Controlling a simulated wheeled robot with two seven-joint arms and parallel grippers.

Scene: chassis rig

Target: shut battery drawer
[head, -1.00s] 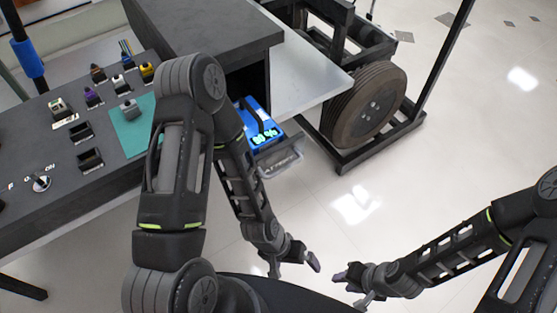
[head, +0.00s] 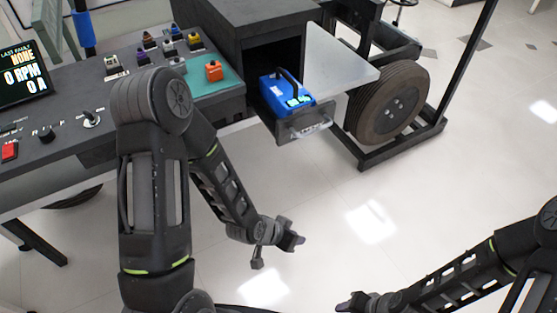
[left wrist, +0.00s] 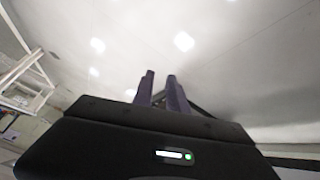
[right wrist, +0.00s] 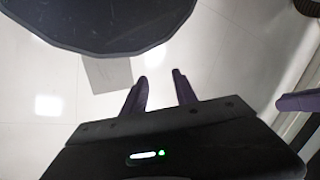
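The battery drawer (head: 292,131) is pulled out of the dark cabinet (head: 245,28) in the head view. Its grey front has a handle (head: 312,127). A blue battery (head: 284,92) with a dark strap sits in it. My left gripper (head: 292,239) is below the drawer in the picture, apart from it and empty. Its two purple fingers show with a gap in the left wrist view (left wrist: 161,80). My right gripper (head: 343,306) is low at the bottom edge, far from the drawer. Its fingers are apart and empty in the right wrist view (right wrist: 160,82).
A bench panel (head: 60,140) with several small coloured blocks, a teal mat (head: 215,84) and an orange block (head: 213,71) lies left of the drawer. A metal plate (head: 335,62) and a wheel (head: 390,105) in a black frame stand right. The floor in front is clear.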

